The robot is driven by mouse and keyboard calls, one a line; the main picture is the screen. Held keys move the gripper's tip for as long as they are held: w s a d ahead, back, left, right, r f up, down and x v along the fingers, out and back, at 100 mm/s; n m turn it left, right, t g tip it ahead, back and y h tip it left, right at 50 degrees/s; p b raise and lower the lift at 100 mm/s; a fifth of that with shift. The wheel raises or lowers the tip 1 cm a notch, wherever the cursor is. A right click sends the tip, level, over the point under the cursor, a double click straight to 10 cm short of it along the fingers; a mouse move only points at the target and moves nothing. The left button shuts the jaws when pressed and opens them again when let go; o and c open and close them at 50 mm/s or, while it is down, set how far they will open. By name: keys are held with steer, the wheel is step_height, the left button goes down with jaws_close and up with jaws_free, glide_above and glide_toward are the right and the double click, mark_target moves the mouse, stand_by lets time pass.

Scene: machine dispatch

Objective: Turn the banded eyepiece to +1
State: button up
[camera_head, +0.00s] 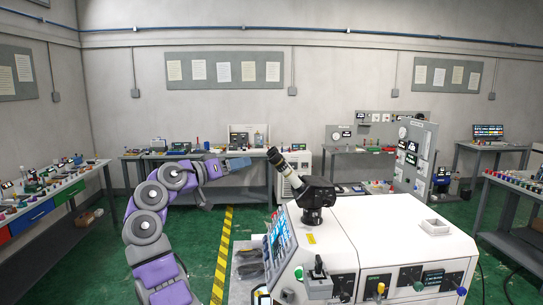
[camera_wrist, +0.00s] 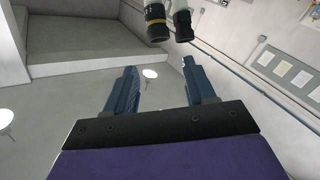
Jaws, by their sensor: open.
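A black microscope head (camera_head: 317,193) stands on the white machine, with its eyepiece tubes pointing up and to the left. In the wrist view two dark eyepieces hang in from the top edge. The left one, the banded eyepiece (camera_wrist: 157,29), has a yellowish band; the other eyepiece (camera_wrist: 183,27) is beside it, plain black. In the head view the eyepiece ends (camera_head: 274,156) overlap. Any scale marks are too small to read. My gripper (camera_head: 246,163) is left of the eyepieces, apart from them. In the wrist view my gripper (camera_wrist: 160,66) is open and empty, its fingers below the eyepieces.
The white machine (camera_head: 390,232) has a tilted screen (camera_head: 278,240), several knobs and a small white tray (camera_head: 435,226) on top. Workbenches line the walls. A yellow striped floor line (camera_head: 222,258) runs beside the machine. The space between gripper and eyepieces looks clear.

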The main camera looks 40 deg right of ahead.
mark_target(271, 157)
steer(key=d, duration=0.4)
steer(key=d+p, duration=0.1)
steer(key=d, duration=0.4)
steer(key=s+d+p, duration=0.1)
steer(key=d, duration=0.4)
steer(key=shift+d, duration=0.2)
steer(key=c, duration=0.7)
